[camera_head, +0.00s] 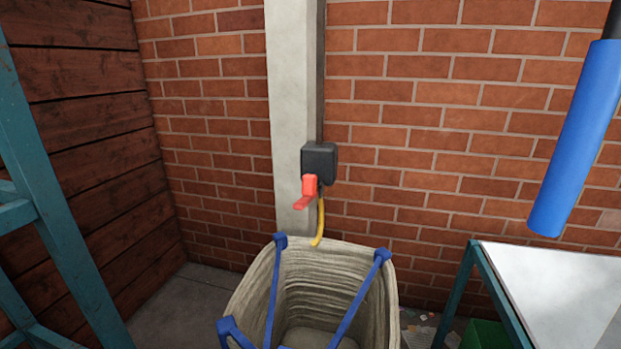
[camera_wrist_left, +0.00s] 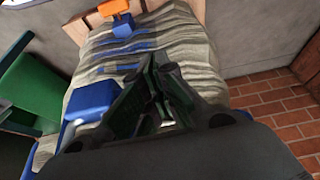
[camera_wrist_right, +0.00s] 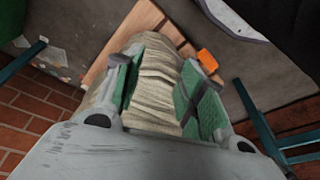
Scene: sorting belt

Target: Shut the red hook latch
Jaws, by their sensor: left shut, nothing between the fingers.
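The red hook latch (camera_head: 309,186) is on the front of a black box (camera_head: 320,161) fixed to a pale pillar (camera_head: 292,110) in the head view. Its red lower end sticks out down and to the left. A yellow curved piece (camera_head: 320,220) hangs below the box. Neither gripper shows in the head view, and the latch does not show in the wrist views. My left gripper (camera_wrist_left: 158,72) is shut and empty, with a large bag behind it in its view. My right gripper (camera_wrist_right: 162,88) is open, its fingers apart with the bag seen between them.
The open beige bag (camera_head: 250,290) with blue straps stands below the latch. A white-topped table (camera_head: 555,285) is at right, and a blue cylinder (camera_head: 577,140) hangs above it. A teal frame (camera_head: 60,220) stands at left. The space before the latch looks clear.

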